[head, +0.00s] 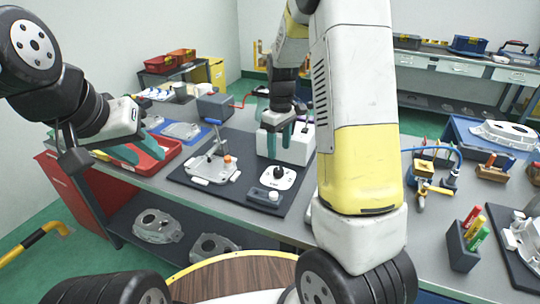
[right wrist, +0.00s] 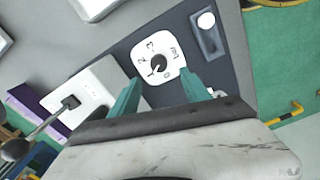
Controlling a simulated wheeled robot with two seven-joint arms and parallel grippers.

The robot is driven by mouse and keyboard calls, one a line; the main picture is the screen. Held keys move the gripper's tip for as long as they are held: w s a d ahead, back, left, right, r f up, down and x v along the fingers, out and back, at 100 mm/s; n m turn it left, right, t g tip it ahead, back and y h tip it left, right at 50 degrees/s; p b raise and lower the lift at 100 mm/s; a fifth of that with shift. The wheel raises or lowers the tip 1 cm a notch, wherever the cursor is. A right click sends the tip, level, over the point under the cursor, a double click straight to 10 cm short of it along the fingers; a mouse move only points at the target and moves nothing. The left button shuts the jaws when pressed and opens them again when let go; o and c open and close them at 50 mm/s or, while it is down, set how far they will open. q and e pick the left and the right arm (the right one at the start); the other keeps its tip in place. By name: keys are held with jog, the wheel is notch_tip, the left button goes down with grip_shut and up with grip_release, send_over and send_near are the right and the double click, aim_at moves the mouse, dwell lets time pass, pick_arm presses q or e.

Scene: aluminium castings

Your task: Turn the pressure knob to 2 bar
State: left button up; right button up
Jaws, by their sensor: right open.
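The pressure knob (head: 278,172) is a small black knob on a white dial plate (head: 289,181) on the dark mat. In the right wrist view the knob (right wrist: 158,63) sits amid printed numbers and "bar"; its pointer seems to face the lower left, near the 1, but it is small. My right gripper (head: 279,150) is above and behind the knob in the head view, fingers down. In the right wrist view its teal fingers (right wrist: 160,86) are apart, with the dial showing between and beyond them, nothing held. My left gripper (head: 138,150) hangs open and empty over the red tray.
A white box (head: 288,146) stands behind the dial, close to my right gripper. A grey block with a white button (head: 264,196) lies in front. A fixture with a casting (head: 212,168) is to the left. The red tray (head: 150,155) lies beyond it.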

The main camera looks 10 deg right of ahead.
aim_at(279, 169)
jog(key=shift+w+f, duration=0.2)
jog(key=shift+f, duration=0.7)
notch_tip(279, 169, down, 7)
jog(key=shift+r, duration=0.1)
grip_shut()
